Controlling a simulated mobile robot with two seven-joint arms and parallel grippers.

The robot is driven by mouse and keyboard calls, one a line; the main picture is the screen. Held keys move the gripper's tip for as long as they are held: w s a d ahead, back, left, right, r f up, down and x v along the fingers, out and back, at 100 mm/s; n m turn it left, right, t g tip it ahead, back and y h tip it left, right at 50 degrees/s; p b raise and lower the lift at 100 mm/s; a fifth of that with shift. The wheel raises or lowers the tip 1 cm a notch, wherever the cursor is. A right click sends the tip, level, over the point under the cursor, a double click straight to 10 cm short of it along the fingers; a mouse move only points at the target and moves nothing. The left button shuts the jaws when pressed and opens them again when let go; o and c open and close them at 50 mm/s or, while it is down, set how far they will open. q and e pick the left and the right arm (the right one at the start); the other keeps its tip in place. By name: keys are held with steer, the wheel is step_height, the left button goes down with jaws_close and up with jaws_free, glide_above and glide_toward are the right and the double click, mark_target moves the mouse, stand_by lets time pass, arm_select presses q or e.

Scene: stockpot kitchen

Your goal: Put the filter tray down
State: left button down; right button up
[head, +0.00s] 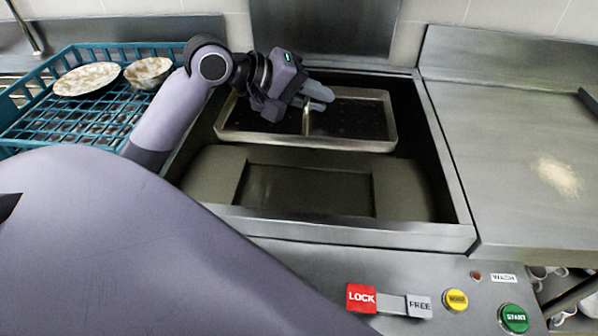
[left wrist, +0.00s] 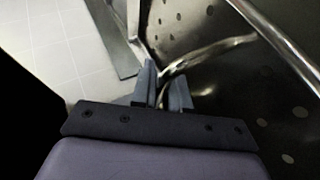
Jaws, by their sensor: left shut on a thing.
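The filter tray (head: 350,144) is a shallow metal tray with a perforated floor and an upright handle at its middle. It is over the back part of the open dark well (head: 448,150) of the machine, roughly level. I cannot tell whether it rests on anything. My left gripper (head: 318,97) is shut on the tray's handle from above. In the left wrist view, the fingers (left wrist: 165,90) close on the curved handle bar (left wrist: 218,50), with the holed tray floor (left wrist: 185,20) behind. My right gripper is out of view.
A blue rack (head: 85,127) with a plate (head: 87,78) and a bowl (head: 149,72) stands at left. A steel counter (head: 500,150) with a pale spill (head: 558,176) is at right. The front panel carries a red LOCK (head: 361,297), a grey FREE (head: 419,306) and a green START button (head: 514,319).

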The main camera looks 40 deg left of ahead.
arm_select(q)
steer(key=b, duration=0.3)
glide_above(311, 196)
step_height(311, 196, down, 20)
steer(key=shift+r, duration=0.1)
steer(key=shift+f, duration=0.6)
steer(key=c, duration=1.2)
jaws_free()
steer(key=shift+o, duration=0.4)
steer(key=shift+r, duration=0.35)
steer(key=v, duration=1.2)
steer(key=shift+r+p, duration=0.2)
steer(key=shift+p, duration=0.1)
